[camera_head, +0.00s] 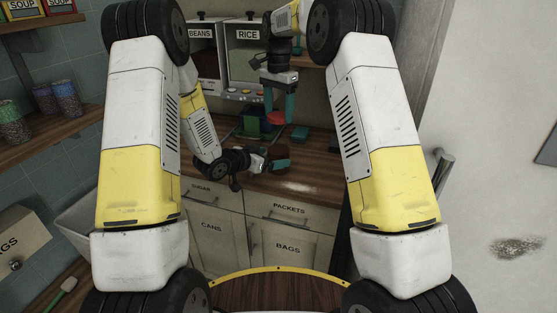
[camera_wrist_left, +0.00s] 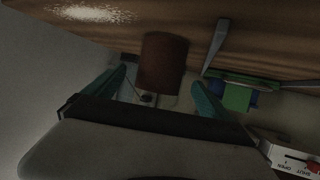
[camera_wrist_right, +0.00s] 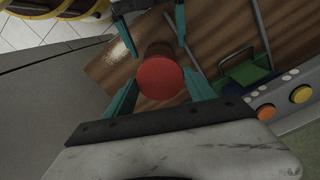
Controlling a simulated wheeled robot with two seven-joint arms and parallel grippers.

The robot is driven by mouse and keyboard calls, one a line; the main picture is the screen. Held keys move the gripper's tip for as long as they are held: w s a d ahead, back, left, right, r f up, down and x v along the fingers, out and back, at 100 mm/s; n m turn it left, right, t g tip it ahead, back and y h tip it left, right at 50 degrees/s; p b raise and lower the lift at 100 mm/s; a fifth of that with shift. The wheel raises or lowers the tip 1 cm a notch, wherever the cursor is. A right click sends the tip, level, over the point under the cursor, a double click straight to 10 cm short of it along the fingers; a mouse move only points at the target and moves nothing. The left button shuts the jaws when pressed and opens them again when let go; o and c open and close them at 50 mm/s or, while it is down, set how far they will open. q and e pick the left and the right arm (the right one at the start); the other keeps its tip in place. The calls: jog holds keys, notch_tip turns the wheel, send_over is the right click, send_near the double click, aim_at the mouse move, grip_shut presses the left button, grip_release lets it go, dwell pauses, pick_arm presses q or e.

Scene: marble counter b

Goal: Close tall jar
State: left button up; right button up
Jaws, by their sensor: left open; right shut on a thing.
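The tall jar (camera_head: 281,152) is a dark reddish-brown cylinder standing on the wooden counter. My left gripper (camera_head: 274,160) is low beside it, open. In the left wrist view the jar (camera_wrist_left: 162,62) sits between the spread teal fingers (camera_wrist_left: 155,95). My right gripper (camera_head: 278,103) points down above the jar, shut on the round red lid (camera_head: 277,118). The lid appears above the jar with a gap in the head view. In the right wrist view the lid (camera_wrist_right: 160,78) lies between the fingers and partly covers the jar (camera_wrist_right: 158,50).
A green and blue item (camera_head: 252,126) stands on the counter left of the jar. A teal block (camera_head: 299,133) lies to the right. Bean and rice dispensers (camera_head: 246,60) are behind. A pale powdery patch (camera_head: 296,186) marks the counter near its front edge.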

pick_arm(q)
jog(key=shift+x, duration=2.25)
grip_shut()
pick_arm(e)
jog(key=shift+f, duration=2.5)
jog(key=shift+f, duration=0.85)
jog(key=shift+f, duration=0.6)
